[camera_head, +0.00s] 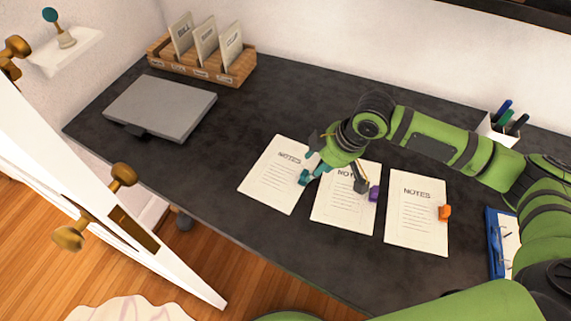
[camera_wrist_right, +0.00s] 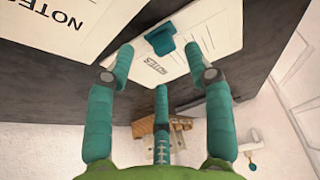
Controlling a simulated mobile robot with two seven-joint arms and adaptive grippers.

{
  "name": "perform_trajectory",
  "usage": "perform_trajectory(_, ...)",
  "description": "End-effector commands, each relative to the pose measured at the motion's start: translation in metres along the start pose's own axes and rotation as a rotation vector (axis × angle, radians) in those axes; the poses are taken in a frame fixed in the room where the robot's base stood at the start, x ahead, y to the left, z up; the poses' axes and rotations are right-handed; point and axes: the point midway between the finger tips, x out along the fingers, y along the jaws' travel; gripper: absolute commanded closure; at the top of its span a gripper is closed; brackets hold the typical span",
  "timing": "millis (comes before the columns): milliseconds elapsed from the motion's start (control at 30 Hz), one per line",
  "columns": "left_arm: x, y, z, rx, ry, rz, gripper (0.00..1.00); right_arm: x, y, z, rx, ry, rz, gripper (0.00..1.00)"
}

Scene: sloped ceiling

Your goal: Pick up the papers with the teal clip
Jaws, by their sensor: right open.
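The papers with the teal clip (camera_head: 273,178) lie flat on the dark desk, leftmost of three similar "NOTES" sheets. The teal clip (camera_head: 304,177) is on their right edge. In the right wrist view these papers (camera_wrist_right: 212,35) are ahead of the fingers, with the teal clip (camera_wrist_right: 160,41) between the two outer fingertips, apparently beyond them. My right gripper (camera_head: 338,176) is open and empty above the desk, between the teal-clip papers and the middle papers, partly covering the latter. Contact with the clip cannot be told. My left gripper is out of view.
The papers with the purple clip (camera_head: 335,217) and the papers with the orange clip (camera_head: 415,230) lie to the right. A grey closed laptop (camera_head: 165,107), a wooden file rack (camera_head: 180,69), a pen cup (camera_head: 487,130) and a blue clipboard (camera_head: 493,245) also occupy the desk (camera_head: 240,120).

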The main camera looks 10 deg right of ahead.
Motion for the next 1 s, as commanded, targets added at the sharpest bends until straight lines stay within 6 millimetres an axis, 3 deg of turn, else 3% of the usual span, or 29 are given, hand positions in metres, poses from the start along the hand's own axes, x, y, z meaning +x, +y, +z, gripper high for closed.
perform_trajectory(100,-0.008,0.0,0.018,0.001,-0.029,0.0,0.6,0.015,-0.001,-0.003,0.0,-0.001,-0.003,0.47)
perform_trajectory(267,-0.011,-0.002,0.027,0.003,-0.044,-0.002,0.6,0.04,-0.001,-0.004,0.001,-0.001,-0.001,0.47)
perform_trajectory(600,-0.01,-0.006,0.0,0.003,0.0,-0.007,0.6,0.049,-0.001,-0.004,-0.001,0.001,0.0,0.47)
perform_trajectory(633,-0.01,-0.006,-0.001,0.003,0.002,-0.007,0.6,0.049,-0.001,-0.004,-0.001,0.001,0.0,0.55)
perform_trajectory(733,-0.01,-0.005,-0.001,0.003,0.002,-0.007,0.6,0.049,-0.001,-0.003,-0.001,0.0,0.0,0.95)
perform_trajectory(767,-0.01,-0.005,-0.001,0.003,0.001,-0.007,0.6,0.049,-0.001,-0.003,-0.001,0.0,0.0,1.0)
perform_trajectory(1000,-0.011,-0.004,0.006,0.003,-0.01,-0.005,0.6,0.049,-0.001,-0.003,-0.001,-0.001,0.0,1.0)
